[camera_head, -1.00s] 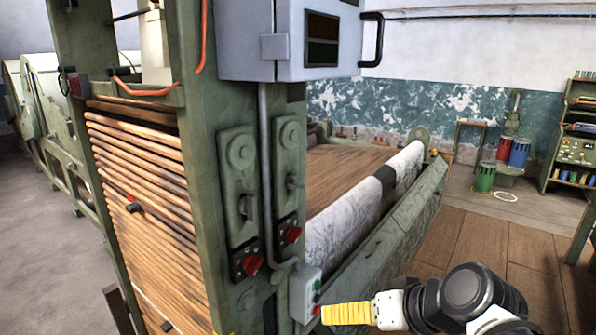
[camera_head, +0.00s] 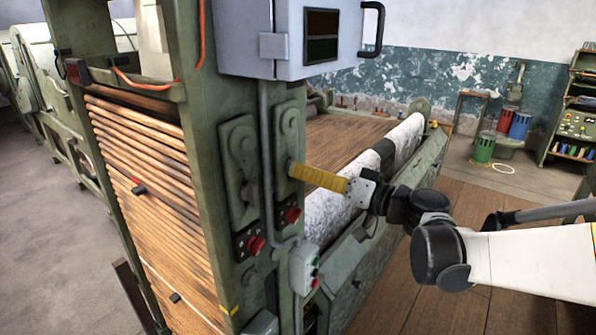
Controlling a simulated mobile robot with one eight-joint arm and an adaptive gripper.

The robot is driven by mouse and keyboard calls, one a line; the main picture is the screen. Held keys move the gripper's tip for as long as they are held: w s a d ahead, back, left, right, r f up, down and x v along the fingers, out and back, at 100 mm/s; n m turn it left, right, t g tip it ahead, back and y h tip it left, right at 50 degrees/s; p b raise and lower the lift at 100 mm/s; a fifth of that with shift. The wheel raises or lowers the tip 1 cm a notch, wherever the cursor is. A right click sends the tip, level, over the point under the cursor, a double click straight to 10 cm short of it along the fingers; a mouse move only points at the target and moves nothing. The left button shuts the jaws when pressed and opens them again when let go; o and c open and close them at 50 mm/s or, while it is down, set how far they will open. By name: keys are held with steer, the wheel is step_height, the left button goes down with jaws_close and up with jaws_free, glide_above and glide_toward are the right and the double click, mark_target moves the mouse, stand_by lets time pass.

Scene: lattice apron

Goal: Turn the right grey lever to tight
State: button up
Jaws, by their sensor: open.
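The right grey lever is on a green plate (camera_head: 289,135) on the face of the machine post. My gripper (camera_head: 295,170), with yellow ribbed fingers, points left at the lower part of this plate. The fingertips overlap the place of the lever's handle and hide it. I cannot tell whether they touch it or surround it. The gap between the fingers does not show from this side. The left grey lever (camera_head: 246,195) hangs on its own plate to the left, clear of my gripper.
Two red knobs (camera_head: 254,244) (camera_head: 292,215) sit below the levers. A grey conduit (camera_head: 265,150) runs down between the plates to a button box (camera_head: 305,267). A grey cabinet (camera_head: 290,40) overhangs above. A white roll (camera_head: 345,200) lies behind my gripper.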

steer(key=shift+x, duration=1.5)
steer(key=c, duration=1.2)
steer(key=shift+m, duration=0.5)
steer(key=m, duration=0.4)
steer(key=shift+m, duration=0.3)
steer(key=m, duration=0.6)
steer(key=shift+r, duration=0.1)
